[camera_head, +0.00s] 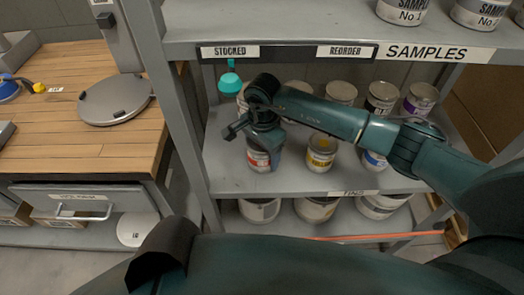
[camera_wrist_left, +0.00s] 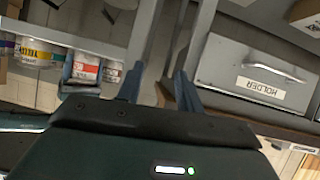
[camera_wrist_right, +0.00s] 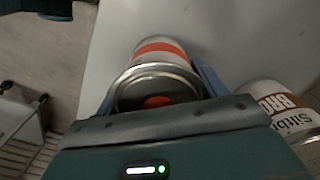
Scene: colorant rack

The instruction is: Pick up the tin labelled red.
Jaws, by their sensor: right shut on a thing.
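The tin labelled red (camera_head: 258,161) is at the left front of the middle shelf. My right gripper (camera_head: 264,143) is around it from above, shut on it. In the right wrist view the tin's grey lid (camera_wrist_right: 157,88), with a red dab, and its orange-red band show between the two fingers. The tin looks upright; I cannot tell whether its base touches the shelf. It also shows in the left wrist view (camera_wrist_left: 86,68). My left gripper (camera_wrist_left: 157,88) is open and empty in the left wrist view, its fingers apart.
A yellow-labelled tin (camera_head: 321,153) stands to the right, and a blue-labelled tin (camera_head: 374,160) is further right, partly behind my arm. A brown-labelled tin (camera_wrist_right: 282,108) is close to my right gripper. The sample shelf (camera_head: 300,28) is above. A wooden workbench (camera_head: 60,135) is at left.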

